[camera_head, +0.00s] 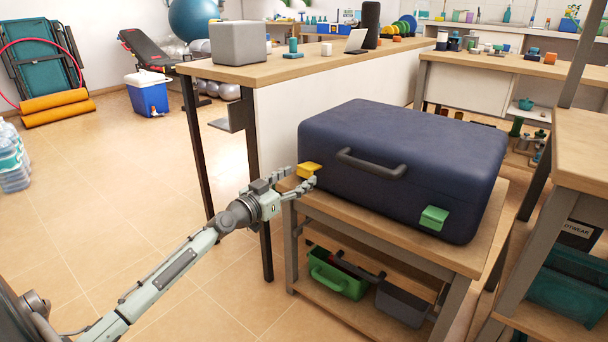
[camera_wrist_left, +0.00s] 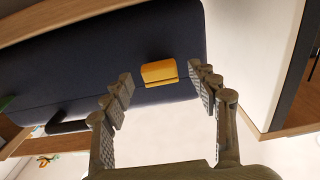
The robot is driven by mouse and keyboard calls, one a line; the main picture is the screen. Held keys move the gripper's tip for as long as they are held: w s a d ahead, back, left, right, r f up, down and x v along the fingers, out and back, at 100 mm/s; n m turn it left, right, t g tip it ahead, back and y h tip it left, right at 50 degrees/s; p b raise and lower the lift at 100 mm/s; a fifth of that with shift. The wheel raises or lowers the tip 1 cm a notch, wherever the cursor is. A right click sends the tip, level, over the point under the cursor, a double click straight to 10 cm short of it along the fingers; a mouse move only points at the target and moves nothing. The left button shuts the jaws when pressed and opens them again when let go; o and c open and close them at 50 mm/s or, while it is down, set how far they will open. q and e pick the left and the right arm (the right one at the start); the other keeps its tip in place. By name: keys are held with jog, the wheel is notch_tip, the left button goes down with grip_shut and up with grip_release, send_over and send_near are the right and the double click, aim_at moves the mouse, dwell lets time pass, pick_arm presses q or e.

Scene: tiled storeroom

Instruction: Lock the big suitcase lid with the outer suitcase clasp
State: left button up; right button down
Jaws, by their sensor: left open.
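The big suitcase (camera_head: 400,160) is dark blue and stands with its lid down on a wooden-topped table. A yellow clasp (camera_head: 309,169) is on the left end of its front side and a green clasp (camera_head: 433,218) on the right end. A dark handle (camera_head: 371,164) is between them. My left gripper (camera_head: 304,182) is open beside the yellow clasp. In the left wrist view the yellow clasp (camera_wrist_left: 159,73) lies between and just beyond the spread fingertips (camera_wrist_left: 161,84), with no clear contact. I cannot tell whether either clasp is fastened. My right gripper is not in view.
The suitcase table (camera_head: 467,258) has a lower shelf with a green bin (camera_head: 337,275) and a grey bin (camera_head: 403,303). A taller table (camera_head: 290,68) stands close behind on the left. Shelving (camera_head: 585,140) is close on the right.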

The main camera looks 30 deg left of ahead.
aim_at(303, 175)
pick_arm(q)
jog(key=shift+w+d, duration=0.2)
jog(key=shift+w, duration=1.6)
